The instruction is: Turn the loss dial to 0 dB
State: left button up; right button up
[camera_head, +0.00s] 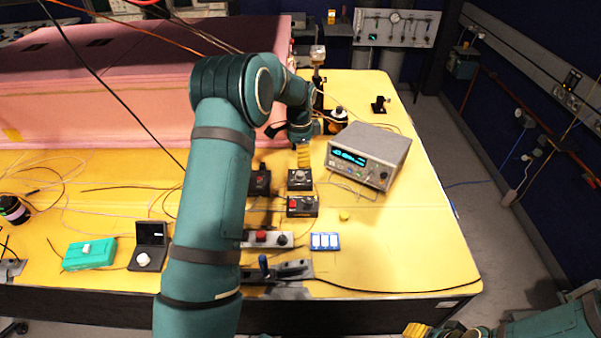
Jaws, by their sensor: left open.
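My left arm reaches up the yellow bench, and my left gripper (304,165), with yellow ribbed fingers, points down just above a small black box with a round knob (299,179). The gripper is open; it holds nothing that I can see, and I cannot tell whether its fingertips touch the knob. A second black box with a knob and a red part (302,206) sits just nearer. Dial markings are too small to read, so I cannot tell which knob is the loss dial or its setting. My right gripper (417,330) shows only partly at the bottom edge.
A grey instrument with a lit display (368,155) stands right of the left gripper. Another dark box (260,181) is close on the left. A pink foam enclosure (100,100) fills the back left. The bench's right front (415,250) is mostly clear, with a cable near its edge.

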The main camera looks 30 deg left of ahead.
aim_at(300, 173)
pick_arm(q)
notch_tip(300, 173, down, 8)
jog(key=shift+f, duration=0.1)
dwell(0.4)
grip_shut()
